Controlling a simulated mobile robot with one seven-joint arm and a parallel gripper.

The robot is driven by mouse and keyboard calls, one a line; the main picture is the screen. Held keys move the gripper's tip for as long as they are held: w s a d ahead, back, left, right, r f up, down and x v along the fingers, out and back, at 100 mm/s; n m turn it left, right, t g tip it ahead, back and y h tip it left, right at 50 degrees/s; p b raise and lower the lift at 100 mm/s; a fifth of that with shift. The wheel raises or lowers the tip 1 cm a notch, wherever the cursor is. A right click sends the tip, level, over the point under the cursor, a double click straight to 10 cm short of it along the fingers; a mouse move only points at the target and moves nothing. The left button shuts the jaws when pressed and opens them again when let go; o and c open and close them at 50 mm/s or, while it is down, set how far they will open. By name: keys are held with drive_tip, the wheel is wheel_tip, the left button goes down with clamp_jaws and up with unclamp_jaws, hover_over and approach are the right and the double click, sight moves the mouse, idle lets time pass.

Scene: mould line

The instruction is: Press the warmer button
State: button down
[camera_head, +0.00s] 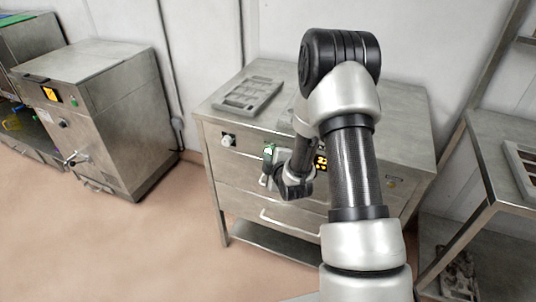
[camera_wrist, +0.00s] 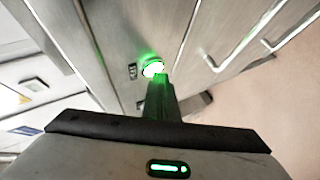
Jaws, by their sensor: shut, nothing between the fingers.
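The warmer is a metal cabinet (camera_head: 408,125) with drawers, in the middle of the head view. Its round button (camera_wrist: 152,68) glows green in the wrist view, and it also shows on the cabinet front in the head view (camera_head: 269,148). My gripper (camera_wrist: 158,80) is shut and empty, its fingers lit green. The fingertips are right at the button's lower edge in the wrist view; I cannot tell whether they touch it. In the head view my gripper (camera_head: 265,178) is small, at the cabinet front just below the button, and my arm covers part of the front.
A knob (camera_head: 228,140) is left of the button, and an orange display (camera_head: 320,162) is to the right. A grey tray (camera_head: 248,93) lies on the cabinet top. Drawer handles (camera_wrist: 235,47) stick out nearby. Another metal machine (camera_head: 115,110) stands left, and a shelf rack (camera_head: 500,180) right.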

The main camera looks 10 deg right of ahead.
drive_tip(key=shift+s+a, duration=0.15)
drive_tip(key=shift+s, duration=0.1)
drive_tip(key=shift+s+a+b, duration=0.65)
drive_tip(key=shift+s+a, duration=0.25)
drive_tip(key=shift+s, duration=0.3)
drive_tip(key=shift+s+a+b, duration=0.65)
drive_tip(key=shift+s+a, duration=0.2)
drive_tip(key=shift+s, duration=0.35)
